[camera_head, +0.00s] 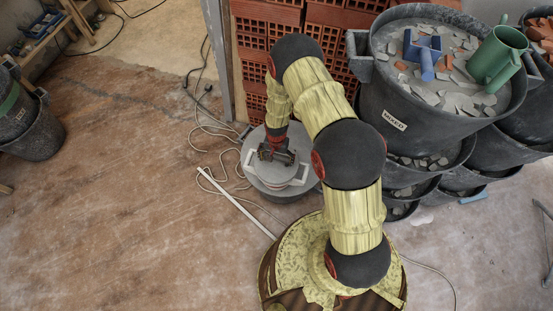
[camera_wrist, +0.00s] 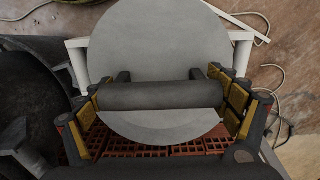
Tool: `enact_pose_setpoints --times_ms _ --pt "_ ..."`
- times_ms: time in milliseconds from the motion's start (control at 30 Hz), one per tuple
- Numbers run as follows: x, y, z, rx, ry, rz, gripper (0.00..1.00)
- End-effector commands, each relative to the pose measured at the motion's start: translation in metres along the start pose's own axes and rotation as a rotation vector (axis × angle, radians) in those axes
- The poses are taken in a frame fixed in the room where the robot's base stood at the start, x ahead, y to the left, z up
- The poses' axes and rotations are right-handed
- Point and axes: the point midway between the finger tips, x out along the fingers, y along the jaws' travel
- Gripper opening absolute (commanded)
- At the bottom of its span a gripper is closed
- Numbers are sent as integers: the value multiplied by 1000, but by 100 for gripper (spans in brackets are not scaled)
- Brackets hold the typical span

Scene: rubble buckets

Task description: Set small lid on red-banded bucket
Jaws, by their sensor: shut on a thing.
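My gripper (camera_head: 277,155) is shut on the dark bar handle (camera_wrist: 160,96) of a round grey lid (camera_wrist: 155,45). In the wrist view the yellow-padded fingers stand at both ends of this handle. A grey bucket (camera_head: 268,188) with white side handles stands on the floor directly below my gripper in the head view. The white handles also show at both sides of the lid in the wrist view (camera_wrist: 78,62). The lid covers most of the bucket's top there. I cannot tell whether the lid touches the rim.
Red hollow bricks (camera_head: 262,75) are stacked behind the bucket. Dark rubble buckets (camera_head: 425,115) are piled at the right, one holding a green jug (camera_head: 496,57). Cables (camera_head: 205,125) and a white rod (camera_head: 235,203) lie on the floor.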

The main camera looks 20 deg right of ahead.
Motion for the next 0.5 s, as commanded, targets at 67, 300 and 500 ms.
enact_pose_setpoints --times_ms 67,300,500 --pt "4 0 0 0 0 0 60" --pt "7 0 0 0 0 0 60" --pt "8 0 0 0 0 0 60"
